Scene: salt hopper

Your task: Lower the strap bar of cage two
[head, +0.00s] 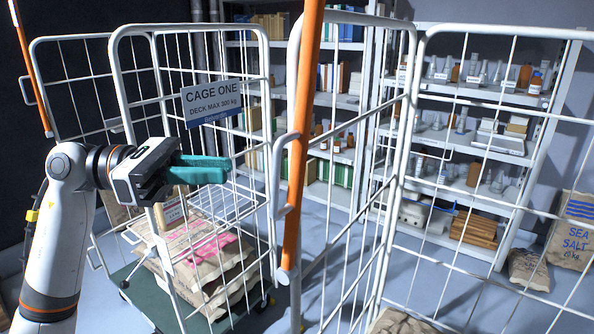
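A long orange strap bar (303,120) stands nearly upright at the near left post of the right-hand cage (399,150), which I take to be cage two. Its lower end meets a white pivot, and its top runs out of the picture. A white bracket (277,172) sits on the post beside it. My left gripper (230,168), with teal fingers, is to the left of the bar, apart from it in the picture, in front of cage one. The fingers overlap, so their gap cannot be made out; nothing shows in them. My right gripper is not in view.
Cage one (118,85) carries a sign (211,101) and stacked sacks (205,250). Another orange bar (31,70) stands at far left. Shelves (465,95) with bottles and boxes line the back. A sea salt sack (572,232) stands right. Wire cage sides surround the bar.

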